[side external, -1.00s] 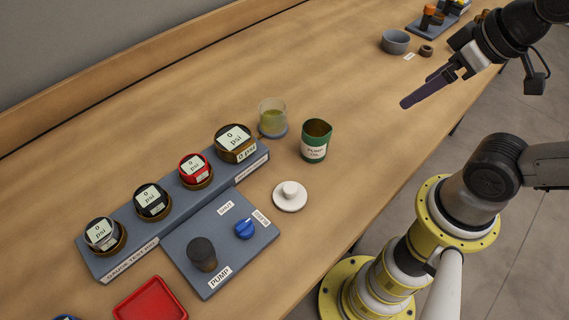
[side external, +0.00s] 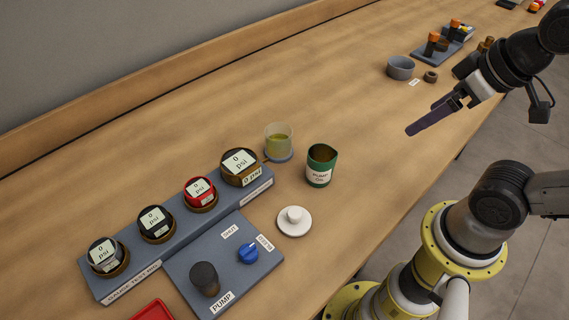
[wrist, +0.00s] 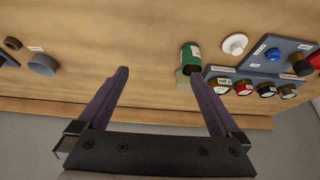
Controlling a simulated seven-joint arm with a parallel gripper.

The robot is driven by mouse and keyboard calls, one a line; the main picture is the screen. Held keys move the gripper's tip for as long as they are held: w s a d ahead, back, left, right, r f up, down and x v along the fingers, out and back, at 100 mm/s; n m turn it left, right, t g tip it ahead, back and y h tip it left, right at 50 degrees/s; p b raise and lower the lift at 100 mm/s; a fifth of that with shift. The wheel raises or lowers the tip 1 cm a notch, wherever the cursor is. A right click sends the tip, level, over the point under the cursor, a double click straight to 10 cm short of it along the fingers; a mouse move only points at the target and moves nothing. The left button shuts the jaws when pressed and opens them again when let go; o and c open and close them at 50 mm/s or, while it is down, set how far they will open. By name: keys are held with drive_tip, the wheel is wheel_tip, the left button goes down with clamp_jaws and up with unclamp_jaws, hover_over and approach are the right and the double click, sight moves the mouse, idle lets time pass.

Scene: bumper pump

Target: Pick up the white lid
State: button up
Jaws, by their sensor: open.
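The white lid (side external: 294,222) lies flat on the wooden table with its round knob up. It is beside the grey pump panel and in front of the green pump oil can (side external: 319,166). The can stands upright with its top open. In the wrist view the lid (wrist: 234,44) shows at the upper right, beyond the can (wrist: 190,58). My gripper (side external: 410,132) is open and empty above the table, well to the right of the can and lid. Its two purple fingers (wrist: 158,85) are spread wide, with bare table between them.
A grey gauge stand (side external: 130,284) with several gauges and a pump panel (side external: 228,278) with a blue knob are left of the lid. A glass cup (side external: 279,141) stands behind the can. A grey bowl (side external: 400,68) is at the far right. The table's middle is clear.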

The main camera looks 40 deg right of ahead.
drive_tip(key=m, duration=0.3)
drive_tip(key=m+g, duration=0.6)
drive_tip(key=m, duration=0.9)
hover_over(295, 212)
wheel_tip(295, 212, down, 6)
drive_tip(key=f, duration=0.8)
drive_tip(key=shift+w+a+f, duration=0.1)
drive_tip(key=shift+a, duration=0.15)
drive_tip(key=shift+d+f, duration=0.15)
drive_tip(key=shift+f, duration=1.25)
drive_tip(key=shift+d+f, duration=0.1)
drive_tip(key=shift+f, duration=1.25)
